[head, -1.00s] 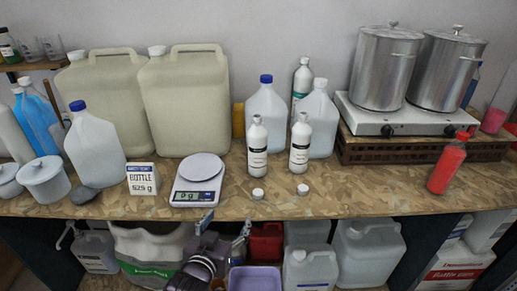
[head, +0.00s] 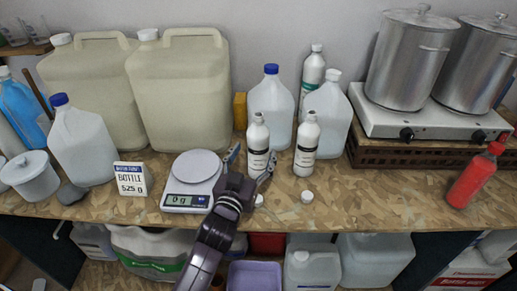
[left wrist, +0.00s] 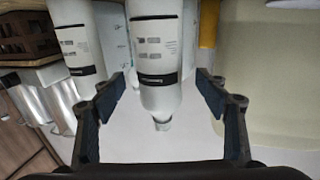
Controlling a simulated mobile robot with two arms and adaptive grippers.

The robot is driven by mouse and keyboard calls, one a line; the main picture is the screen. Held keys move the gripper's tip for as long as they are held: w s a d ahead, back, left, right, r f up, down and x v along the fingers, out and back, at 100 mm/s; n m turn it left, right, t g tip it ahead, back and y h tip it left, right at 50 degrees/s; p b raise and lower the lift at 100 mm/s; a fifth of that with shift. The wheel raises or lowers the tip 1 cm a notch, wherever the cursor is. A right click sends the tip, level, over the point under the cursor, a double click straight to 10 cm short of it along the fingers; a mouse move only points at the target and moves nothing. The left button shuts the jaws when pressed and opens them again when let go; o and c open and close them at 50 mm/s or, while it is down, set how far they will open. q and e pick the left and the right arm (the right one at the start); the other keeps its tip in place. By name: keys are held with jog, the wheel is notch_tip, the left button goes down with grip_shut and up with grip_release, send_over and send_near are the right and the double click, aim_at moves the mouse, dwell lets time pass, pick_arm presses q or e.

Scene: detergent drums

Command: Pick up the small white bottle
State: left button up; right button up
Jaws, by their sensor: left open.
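Two small white bottles with black-and-white labels stand upright on the wooden bench, a left one (head: 258,139) and a right one (head: 306,147). My left gripper (head: 251,161) is open at the left bottle, with a fingertip to each side of it in the head view. In the left wrist view, which looks upside down, that bottle (left wrist: 155,50) shows between the spread fingers (left wrist: 160,85), with a visible gap on each side. The other bottle (left wrist: 70,42) is beyond the finger at the left. My right gripper is not in view.
A scale (head: 190,181) reading 0 g and a sign (head: 131,179) stand left of my gripper. Large jugs (head: 272,107) stand close behind.

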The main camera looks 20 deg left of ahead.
pick_arm(q)
jog(key=w+p, duration=0.1)
jog(key=w, duration=0.1)
jog(key=shift+w, duration=0.4)
jog(key=shift+w+f, duration=0.1)
jog(key=shift+w, duration=0.55)
jog(key=c, duration=1.5)
jog(key=shift+c, duration=0.9)
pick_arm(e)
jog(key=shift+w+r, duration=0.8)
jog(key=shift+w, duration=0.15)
